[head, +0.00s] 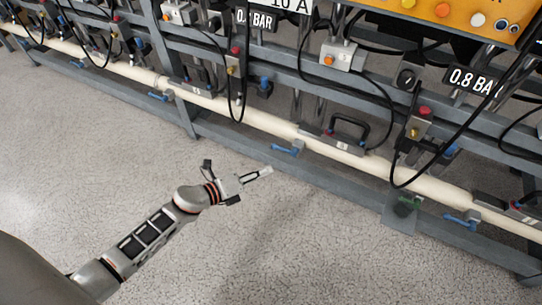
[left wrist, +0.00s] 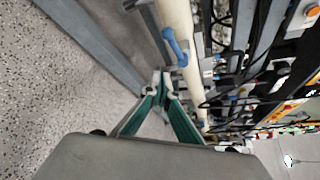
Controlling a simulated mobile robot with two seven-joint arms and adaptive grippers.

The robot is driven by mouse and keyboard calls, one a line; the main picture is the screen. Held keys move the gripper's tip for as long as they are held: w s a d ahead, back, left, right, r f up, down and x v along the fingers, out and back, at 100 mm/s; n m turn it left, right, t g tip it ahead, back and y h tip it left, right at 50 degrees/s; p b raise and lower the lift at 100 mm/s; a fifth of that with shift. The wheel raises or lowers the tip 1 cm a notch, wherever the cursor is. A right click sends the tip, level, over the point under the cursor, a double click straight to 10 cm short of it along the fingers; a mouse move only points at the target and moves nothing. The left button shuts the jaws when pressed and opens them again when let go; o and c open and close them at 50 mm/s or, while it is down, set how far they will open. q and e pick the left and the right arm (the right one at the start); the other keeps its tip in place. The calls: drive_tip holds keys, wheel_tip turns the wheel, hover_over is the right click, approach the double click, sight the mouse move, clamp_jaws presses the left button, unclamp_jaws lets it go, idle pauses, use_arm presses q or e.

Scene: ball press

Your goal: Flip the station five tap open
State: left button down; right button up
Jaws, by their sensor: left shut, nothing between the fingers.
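A cream pipe (head: 230,110) runs along the lower part of the grey frame and carries several blue-handled taps. The blue tap (head: 288,148) nearest my left gripper hangs below the pipe, its handle lying roughly along it. It appears to be the blue tap (left wrist: 175,46) ahead of the fingers in the left wrist view. I cannot read a station number on it. My left gripper (head: 266,171) is shut and empty, below and left of that tap and apart from it. In the left wrist view, its fingertips (left wrist: 162,80) meet. My right gripper is not in view.
Other blue taps (head: 160,96) and (head: 461,220) sit along the pipe. A grey lower rail (head: 330,185) runs below it. Black cables (head: 391,120) loop down in front of the frame. The speckled floor (head: 90,150) is clear at the left.

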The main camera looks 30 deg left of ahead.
sight(284, 150)
use_arm(q)
drive_tip(key=shift+w+a+r+b, duration=0.1)
drive_tip(key=shift+w+a+b, duration=0.05)
drive_tip(key=shift+w, duration=0.8)
drive_tip(key=shift+w+a+r+b, duration=0.1)
drive_tip(key=shift+w+a+b, duration=0.05)
drive_tip(key=shift+w, duration=0.8)
drive_tip(key=shift+w+a+r+b, duration=0.1)
drive_tip(key=shift+w+a+b, duration=0.05)
drive_tip(key=shift+w, duration=0.8)
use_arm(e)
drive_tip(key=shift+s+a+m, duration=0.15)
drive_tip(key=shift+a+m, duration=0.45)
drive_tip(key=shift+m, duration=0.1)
